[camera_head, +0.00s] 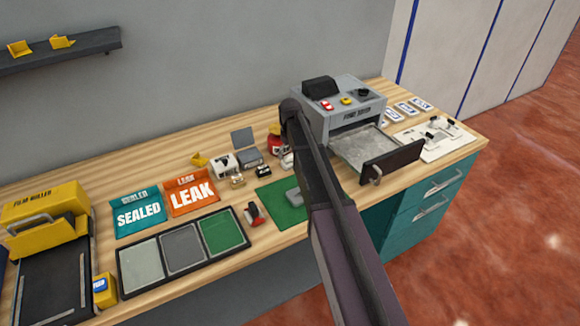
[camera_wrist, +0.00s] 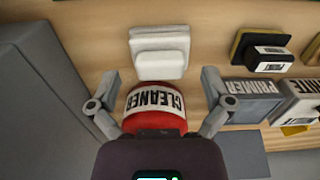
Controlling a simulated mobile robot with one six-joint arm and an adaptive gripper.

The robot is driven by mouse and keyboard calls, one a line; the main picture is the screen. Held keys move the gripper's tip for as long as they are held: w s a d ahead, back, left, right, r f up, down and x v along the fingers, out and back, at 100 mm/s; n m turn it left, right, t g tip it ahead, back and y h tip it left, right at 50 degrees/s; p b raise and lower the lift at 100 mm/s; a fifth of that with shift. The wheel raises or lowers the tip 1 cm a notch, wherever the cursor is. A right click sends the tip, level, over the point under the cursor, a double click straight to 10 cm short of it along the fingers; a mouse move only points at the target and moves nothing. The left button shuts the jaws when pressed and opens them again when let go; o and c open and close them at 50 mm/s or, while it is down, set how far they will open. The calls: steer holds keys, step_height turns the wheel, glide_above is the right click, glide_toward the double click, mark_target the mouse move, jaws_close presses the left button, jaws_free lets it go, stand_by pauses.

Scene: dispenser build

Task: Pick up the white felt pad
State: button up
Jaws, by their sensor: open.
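The white felt pad (camera_wrist: 160,52) is a pale stacked block on the wooden bench in the wrist view, just beyond the red cleaner container (camera_wrist: 156,106). In the head view a small white part of it (camera_head: 287,160) shows beside my arm. My gripper (camera_wrist: 160,98) is open, its two fingers spread either side of the cleaner container, with the pad ahead of them and not between the tips. Nothing is held. In the head view my arm hides the fingers.
A grey primer box (camera_wrist: 252,102), a white box (camera_wrist: 298,102) and a dark block with a yellowish base (camera_wrist: 262,48) stand right of the pad in the wrist view. A large grey body (camera_wrist: 40,90) stands close on the left. Bare wood surrounds the pad.

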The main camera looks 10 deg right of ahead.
steer(key=shift+f+b, duration=0.4)
steer(key=shift+f, duration=0.25)
steer(key=c, duration=1.1)
